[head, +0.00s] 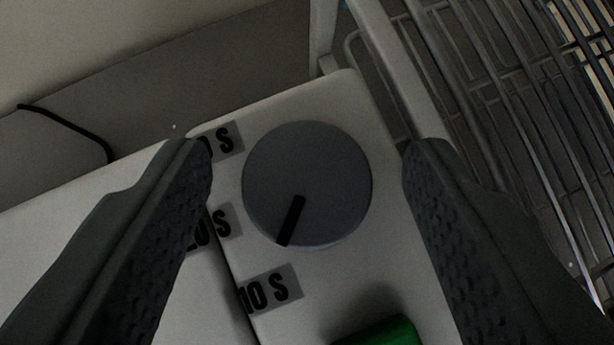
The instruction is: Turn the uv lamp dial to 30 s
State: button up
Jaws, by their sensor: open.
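The uv lamp dial (325,165) is a round grey knob on a white panel (345,105), near the middle of the view. Its black pointer mark (291,220) points down and slightly left, toward the 10 S label (270,288). The label reading 20 S (218,224) is left of the dial and partly covered by my left finger. The upper label (225,139) shows only "0 S"; its first digit is hidden by the finger. My gripper (307,150) is open, with one finger on each side of the dial and a visible gap on both sides.
A green part (385,333), perhaps a button, shows at the bottom edge below the dial. A metal wire rack (520,110) stands to the right of the panel. A black cable (70,124) lies at the upper left.

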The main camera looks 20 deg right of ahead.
jog(key=c, duration=1)
jog(key=shift+a+m, duration=0.1)
jog(key=shift+m, duration=0.2)
jog(key=m+g+h, duration=0.1)
jog(key=m, duration=0.1)
jog(key=m+g+h, duration=0.1)
jog(key=m+h, duration=0.1)
jog(key=shift+w+a, duration=0.2)
jog(key=m+g+h, duration=0.1)
jog(key=m, duration=0.1)
jog(key=m+g+h, duration=0.1)
jog(key=m+g, duration=0.1)
jog(key=shift+w+a+m, duration=0.1)
jog(key=shift+w+m, duration=0.1)
jog(key=shift+m, duration=0.2)
jog(key=m+g, duration=0.2)
jog(key=m, duration=0.1)
jog(key=m+g, duration=0.1)
jog(key=shift+w+h, duration=0.25)
jog(key=shift+h, duration=0.15)
jog(key=shift+w+m+g+y, duration=0.1)
jog(key=shift+m+g+y, duration=0.2)
jog(key=shift+m+g, duration=1.7)
jog(key=shift+m, duration=0.3)
